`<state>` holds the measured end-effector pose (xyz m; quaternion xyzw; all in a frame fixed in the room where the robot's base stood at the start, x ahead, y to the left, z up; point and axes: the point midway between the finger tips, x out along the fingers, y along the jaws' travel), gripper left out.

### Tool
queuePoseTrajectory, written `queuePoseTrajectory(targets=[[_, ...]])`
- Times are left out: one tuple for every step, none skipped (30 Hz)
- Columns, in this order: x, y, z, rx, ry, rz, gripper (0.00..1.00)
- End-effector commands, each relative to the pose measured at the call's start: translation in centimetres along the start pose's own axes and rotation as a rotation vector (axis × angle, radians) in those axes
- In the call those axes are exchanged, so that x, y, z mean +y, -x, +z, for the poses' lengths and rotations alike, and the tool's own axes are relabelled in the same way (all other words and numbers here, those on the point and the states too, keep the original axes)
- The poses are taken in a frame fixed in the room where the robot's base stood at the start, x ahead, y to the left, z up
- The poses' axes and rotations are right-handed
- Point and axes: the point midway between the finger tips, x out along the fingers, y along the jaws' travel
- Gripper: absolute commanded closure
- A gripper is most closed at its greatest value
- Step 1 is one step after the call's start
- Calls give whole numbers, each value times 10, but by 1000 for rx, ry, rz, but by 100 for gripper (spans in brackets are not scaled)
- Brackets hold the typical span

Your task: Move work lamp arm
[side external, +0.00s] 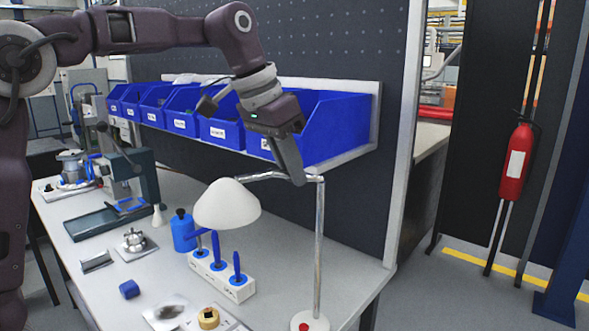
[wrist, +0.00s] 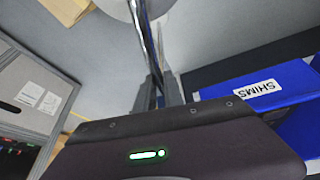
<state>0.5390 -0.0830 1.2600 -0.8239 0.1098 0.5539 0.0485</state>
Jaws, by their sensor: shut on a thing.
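The work lamp stands at the front right of the bench in the side view. It has a white shade (side external: 228,204), a thin chrome arm (side external: 262,176), an upright chrome post (side external: 320,245) and a round white base with a red button (side external: 309,322). My gripper (side external: 298,181) reaches down from above and is shut on the lamp arm near the top of the post. In the wrist view the chrome arm (wrist: 144,38) runs between my fingers (wrist: 160,92), with part of the white shade at the top edge. The exact finger contact is partly hidden.
Blue bins (side external: 335,127) on a shelf stand close behind my gripper; one labelled SHIMS (wrist: 258,88) is at right in the wrist view. Below the shade are a white block with blue-handled tools (side external: 218,270) and a blue bottle (side external: 182,231). A press (side external: 130,175) stands farther left.

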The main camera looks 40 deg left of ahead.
Motion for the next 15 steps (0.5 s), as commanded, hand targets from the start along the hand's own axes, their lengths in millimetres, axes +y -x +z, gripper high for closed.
queuePoseTrajectory(targets=[[-4,1,-1,3,-29,13,100],[-6,1,-1,2,-52,21,100],[-8,1,-2,1,-84,35,100],[-10,1,-2,-1,-110,46,100],[-12,1,-2,-3,-136,57,100],[-14,0,-2,-4,-170,72,100],[-16,0,-3,-5,-198,82,100],[-18,1,-4,-6,-224,94,100],[-20,0,-4,-8,-259,108,100],[-22,0,-5,-10,-285,119,100],[-24,0,-6,-10,-312,130,100],[-26,0,-6,-11,-347,145,100],[-28,-1,-7,-13,-373,156,100],[-29,-1,-8,-14,-400,166,100],[-31,-1,-9,-15,-435,180,100]])
